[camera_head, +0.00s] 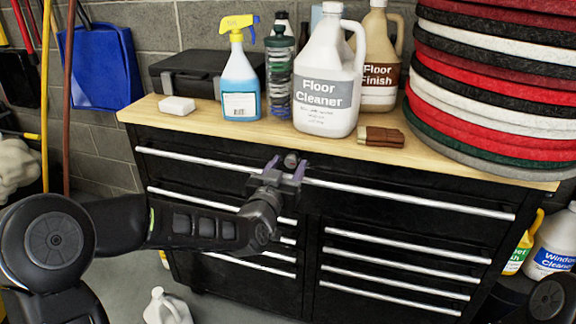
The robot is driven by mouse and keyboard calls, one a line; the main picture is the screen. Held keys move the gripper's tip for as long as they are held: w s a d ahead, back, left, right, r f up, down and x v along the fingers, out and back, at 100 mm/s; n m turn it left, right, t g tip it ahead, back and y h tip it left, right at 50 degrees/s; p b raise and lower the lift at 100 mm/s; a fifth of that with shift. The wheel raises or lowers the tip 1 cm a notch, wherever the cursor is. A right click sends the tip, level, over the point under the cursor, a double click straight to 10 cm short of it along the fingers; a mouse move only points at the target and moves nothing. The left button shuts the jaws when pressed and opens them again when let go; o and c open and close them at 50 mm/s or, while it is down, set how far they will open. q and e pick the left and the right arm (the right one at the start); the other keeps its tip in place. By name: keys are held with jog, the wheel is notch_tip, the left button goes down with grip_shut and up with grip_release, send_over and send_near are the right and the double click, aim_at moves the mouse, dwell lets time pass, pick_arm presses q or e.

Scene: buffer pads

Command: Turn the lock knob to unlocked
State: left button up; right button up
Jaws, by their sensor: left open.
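The lock knob (291,159) is a small dark round piece on the upper front of the black tool cabinet (400,175), just below the wooden top. My left gripper (288,165) is open in front of it. Its two fingers stand on either side of the knob in the picture; I cannot tell whether they touch it. The knob's marking and turn position are too small to read. My right gripper is not in view; only a dark part of my arm shows at the lower right corner.
A long drawer handle (400,199) runs beside the gripper. On the wooden top (200,122) stand a floor cleaner jug (328,75), a spray bottle (240,85), a floor finish jug (380,60) and a tall stack of pads (490,90). A white jug (166,308) stands on the floor.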

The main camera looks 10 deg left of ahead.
pick_arm(q)
jog(key=shift+w, duration=0.2)
jog(key=shift+c, duration=0.2)
grip_shut()
